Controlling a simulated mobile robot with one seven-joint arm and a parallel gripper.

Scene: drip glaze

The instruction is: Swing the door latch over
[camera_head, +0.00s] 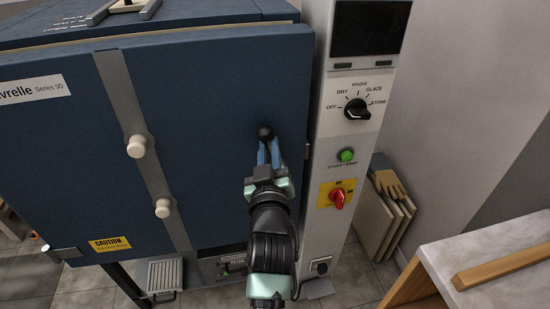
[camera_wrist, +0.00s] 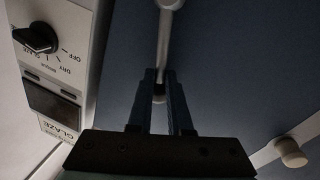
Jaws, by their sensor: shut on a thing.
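The kiln door (camera_head: 225,85) is a large dark blue panel that also fills much of the wrist view (camera_wrist: 240,60). The door latch shows in the wrist view as a grey bar (camera_wrist: 164,42) running down from a round pivot at the top edge, with its lower end between my fingers. In the head view only its dark round knob (camera_head: 265,132) shows, near the right edge of the door. My gripper (camera_head: 268,152) is shut on the latch's end; its two fingers also show in the wrist view (camera_wrist: 160,80). The fingers hide part of the latch.
A control column (camera_head: 345,150) with a dial, green button and red switch stands close right of my gripper. Two white plugs (camera_head: 136,146) stick out of the door at left. Boards with a glove (camera_head: 388,183) and a table (camera_head: 490,260) are farther right.

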